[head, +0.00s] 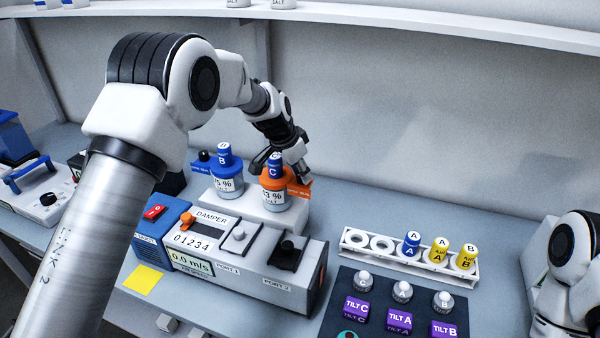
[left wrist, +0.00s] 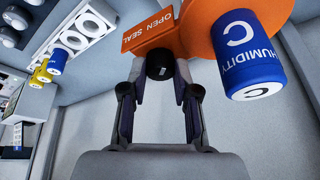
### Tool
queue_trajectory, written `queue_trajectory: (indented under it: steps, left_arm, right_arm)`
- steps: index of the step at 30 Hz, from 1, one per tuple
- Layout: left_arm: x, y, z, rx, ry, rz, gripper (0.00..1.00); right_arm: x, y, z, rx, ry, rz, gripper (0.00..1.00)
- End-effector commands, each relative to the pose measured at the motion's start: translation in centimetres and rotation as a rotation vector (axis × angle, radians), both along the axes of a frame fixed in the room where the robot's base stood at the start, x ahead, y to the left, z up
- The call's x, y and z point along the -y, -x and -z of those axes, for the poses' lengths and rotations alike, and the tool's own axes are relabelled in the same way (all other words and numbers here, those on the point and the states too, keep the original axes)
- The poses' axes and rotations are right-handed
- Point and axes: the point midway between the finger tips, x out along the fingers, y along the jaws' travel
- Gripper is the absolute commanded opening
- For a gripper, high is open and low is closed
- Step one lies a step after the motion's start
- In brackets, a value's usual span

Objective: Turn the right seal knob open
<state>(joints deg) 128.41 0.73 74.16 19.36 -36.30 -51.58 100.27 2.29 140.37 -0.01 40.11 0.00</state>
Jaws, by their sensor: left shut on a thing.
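The right salt jar (head: 274,199) has an orange lid and a blue humidity sensor C (head: 275,163) standing in it. The sensor also shows close up in the left wrist view (left wrist: 247,60). An orange "OPEN SEAL" tag (left wrist: 147,38) sticks out from the lid. The black right seal knob (left wrist: 160,66) is beside the tag, between the fingertips of my left gripper (left wrist: 160,84). In the head view my left gripper (head: 294,172) comes down behind the jar and hides the knob. It is shut on the knob. My right gripper is out of view; only its arm shows.
The left salt jar (head: 227,186), with a blue lid and sensor B, stands close by on the white stand (head: 258,217). The damper box (head: 247,259) is in front. A white rack (head: 350,238) with blue and yellow sensors stands to the right.

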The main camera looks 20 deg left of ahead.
Motion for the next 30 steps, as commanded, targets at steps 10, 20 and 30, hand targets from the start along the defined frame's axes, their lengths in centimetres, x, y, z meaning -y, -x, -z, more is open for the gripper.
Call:
queue_trajectory:
  steps: [10,20,30]
  left_arm:
    - [0.1,0.2,0.5,-0.009,-0.001,0.002,0.55]
    - [0.0,0.2,-0.2,-0.002,0.0,-0.001,0.55]
    - [-1.4,2.5,-7.1,-0.002,0.0,0.0,0.55]
  right_arm:
    - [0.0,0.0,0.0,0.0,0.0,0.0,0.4]
    - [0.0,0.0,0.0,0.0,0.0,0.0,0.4]
    - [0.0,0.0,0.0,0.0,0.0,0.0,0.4]
